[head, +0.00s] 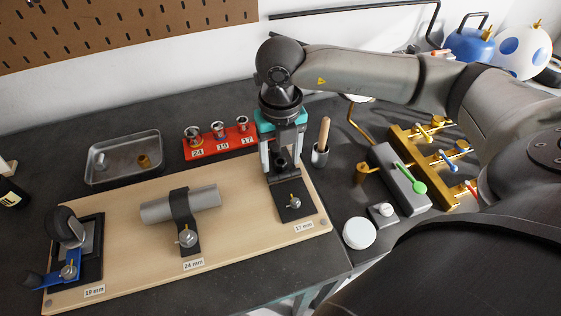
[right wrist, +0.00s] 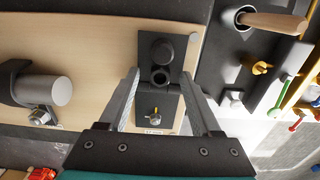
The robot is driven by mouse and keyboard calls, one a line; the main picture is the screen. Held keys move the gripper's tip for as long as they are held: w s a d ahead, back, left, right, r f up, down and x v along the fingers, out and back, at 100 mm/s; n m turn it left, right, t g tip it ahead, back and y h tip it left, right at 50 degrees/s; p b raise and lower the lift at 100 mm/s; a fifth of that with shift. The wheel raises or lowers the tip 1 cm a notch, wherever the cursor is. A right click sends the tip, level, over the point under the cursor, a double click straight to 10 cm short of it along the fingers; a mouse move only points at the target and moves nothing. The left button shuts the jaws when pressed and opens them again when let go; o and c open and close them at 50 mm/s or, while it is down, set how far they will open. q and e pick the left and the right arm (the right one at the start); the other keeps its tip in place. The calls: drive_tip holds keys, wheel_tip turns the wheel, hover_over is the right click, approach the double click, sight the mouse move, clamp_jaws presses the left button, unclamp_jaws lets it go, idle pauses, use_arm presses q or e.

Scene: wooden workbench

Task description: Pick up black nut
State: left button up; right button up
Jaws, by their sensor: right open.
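My right gripper (head: 283,170) is open and points down over the 17 mm station at the right end of the wooden board. A dark round part with a hole, which looks like the black nut (right wrist: 161,76), shows between its fingers in the right wrist view. The fingers stand on either side of it, apart from it. The nut sits on a black mount (head: 294,207), beside a rounded black knob (right wrist: 161,48). A brass wing screw (right wrist: 155,113) is on the same mount. I cannot tell the nut's exact height below the fingertips. My left gripper is out of view.
The wooden board (head: 130,245) also carries a grey cylinder (head: 160,209) at the 24 mm station and a blue clamp (head: 52,278) at the 19 mm station. Behind it are a metal tray (head: 98,179) and red socket rack (head: 222,149). A wooden-handled tool (head: 325,133) stands close right.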

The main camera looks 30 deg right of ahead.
clamp_jaws()
idle(0.4)
